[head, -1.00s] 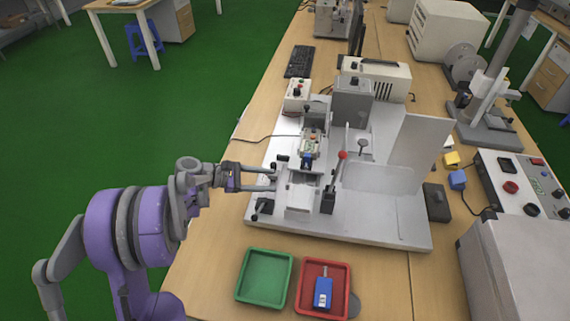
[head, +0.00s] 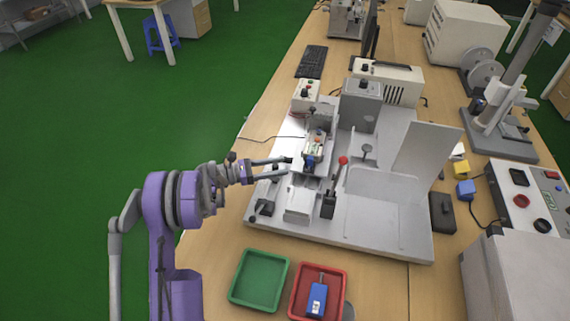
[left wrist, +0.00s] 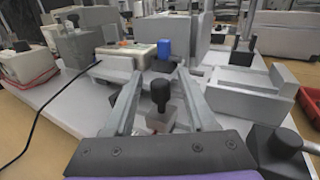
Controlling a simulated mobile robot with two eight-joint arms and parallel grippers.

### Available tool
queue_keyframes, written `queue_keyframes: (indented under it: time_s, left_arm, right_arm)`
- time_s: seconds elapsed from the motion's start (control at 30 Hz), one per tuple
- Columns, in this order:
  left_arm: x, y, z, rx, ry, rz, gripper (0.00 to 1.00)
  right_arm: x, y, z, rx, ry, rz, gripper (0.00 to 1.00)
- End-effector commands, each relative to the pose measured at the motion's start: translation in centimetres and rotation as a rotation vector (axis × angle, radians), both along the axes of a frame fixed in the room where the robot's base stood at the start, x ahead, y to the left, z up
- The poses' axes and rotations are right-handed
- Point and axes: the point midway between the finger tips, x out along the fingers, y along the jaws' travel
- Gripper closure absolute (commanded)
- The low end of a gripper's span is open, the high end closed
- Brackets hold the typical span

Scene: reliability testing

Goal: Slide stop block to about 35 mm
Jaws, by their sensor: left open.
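My left gripper (head: 286,167) is open at the left edge of the grey test fixture (head: 385,228). In the left wrist view, its two fingers (left wrist: 160,74) stand on either side of a black knob (left wrist: 160,90) on a small pale block (left wrist: 160,120), which I take to be the stop block. I see a gap between the knob and each finger. In the head view, the gripper mostly hides this block. A pale device with a blue part (head: 309,161) sits on the fixture just right of the fingertips; the blue part also shows in the left wrist view (left wrist: 164,48). I cannot read a scale.
A lever with a red ball (head: 343,160) stands right of the device. A green tray (head: 260,280) and a red tray (head: 335,290) holding a blue device (head: 317,299) lie in front of the fixture. A black clamp (left wrist: 280,145) is close beside the gripper at lower right.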

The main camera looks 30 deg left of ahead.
Motion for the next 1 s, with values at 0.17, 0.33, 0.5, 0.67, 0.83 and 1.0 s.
queue_keyframes:
  time_s: [0.17, 0.33, 0.5, 0.67, 0.83, 1.0]
  left_arm:
    - [1.3, -1.5, 0.0, 0.0, 0.0, 0.0, 0.43]
    - [1.7, -1.9, 0.0, 0.001, 0.001, 0.001, 0.43]
    - [1.7, -1.9, 0.0, 0.001, 0.0, 0.001, 0.43]
    - [1.7, -1.9, 0.0, 0.001, 0.0, 0.001, 0.67]
    - [1.7, -1.9, 0.0, 0.001, 0.0, 0.001, 0.97]
    - [1.7, -1.9, 0.0, 0.001, 0.001, 0.001, 1.0]
  right_arm:
    - [0.1, 0.0, 0.4, 0.0, -0.002, 0.0, 0.15]
    - [0.1, 0.0, 0.4, 0.0, -0.002, 0.0, 0.15]
    - [0.1, 0.0, 0.4, 0.0, -0.002, 0.0, 0.15]
    - [0.1, 0.0, 0.4, 0.0, -0.002, 0.0, 0.15]
    - [0.1, 0.0, 0.4, 0.0, -0.002, 0.0, 0.15]
    - [0.1, 0.0, 0.4, 0.0, -0.002, 0.0, 0.15]
